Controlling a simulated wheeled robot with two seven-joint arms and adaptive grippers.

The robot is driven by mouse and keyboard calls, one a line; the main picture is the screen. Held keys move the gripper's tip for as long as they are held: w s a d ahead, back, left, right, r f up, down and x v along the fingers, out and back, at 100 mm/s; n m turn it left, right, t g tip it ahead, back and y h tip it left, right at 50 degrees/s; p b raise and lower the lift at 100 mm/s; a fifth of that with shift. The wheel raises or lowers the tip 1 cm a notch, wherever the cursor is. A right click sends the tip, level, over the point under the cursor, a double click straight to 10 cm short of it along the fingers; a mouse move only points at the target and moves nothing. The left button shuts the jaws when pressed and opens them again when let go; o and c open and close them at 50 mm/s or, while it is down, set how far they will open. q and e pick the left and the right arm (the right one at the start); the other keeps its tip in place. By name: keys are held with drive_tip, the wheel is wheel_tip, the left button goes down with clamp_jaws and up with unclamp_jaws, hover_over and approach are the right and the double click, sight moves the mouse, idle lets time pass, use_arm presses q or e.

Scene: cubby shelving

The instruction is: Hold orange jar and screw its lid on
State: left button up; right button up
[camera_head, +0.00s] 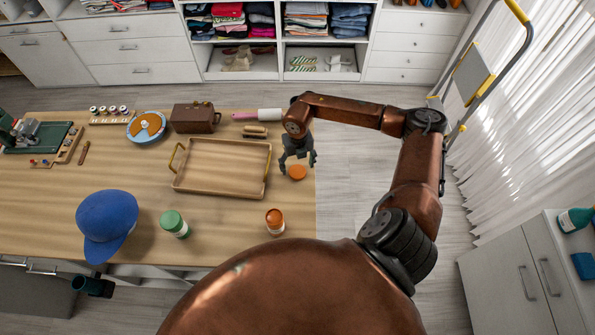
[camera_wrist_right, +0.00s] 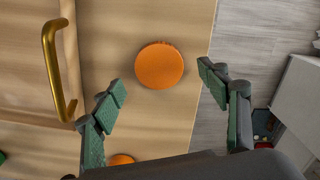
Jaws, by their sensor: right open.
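The orange lid (camera_head: 297,172) lies flat on the table near its right edge. It shows as a full orange disc in the right wrist view (camera_wrist_right: 159,65). The orange jar (camera_head: 275,222) stands upright nearer the front edge, apart from the lid. Only a small orange part of it (camera_wrist_right: 121,159) shows in the wrist view. My right gripper (camera_head: 298,160) is open and empty above the lid; its fingers (camera_wrist_right: 163,98) are spread wide, with the lid ahead between them. A dark part (camera_head: 92,287) below the table's front edge looks like my left gripper; its jaw state is unclear.
A wooden tray (camera_head: 215,187) with brass handles lies left of the lid. A green-lidded jar (camera_head: 174,223) and a blue cap (camera_head: 107,222) are farther left. A brush (camera_head: 255,131) and a pink-handled roller (camera_head: 258,115) lie behind. The tabletop between lid and orange jar is clear.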

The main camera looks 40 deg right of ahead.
sight(297, 171)
drive_tip(key=shift+f, duration=1.55)
drive_tip(key=shift+c, duration=0.4)
drive_tip(key=shift+w, duration=0.1)
drive_tip(key=c, duration=0.8)
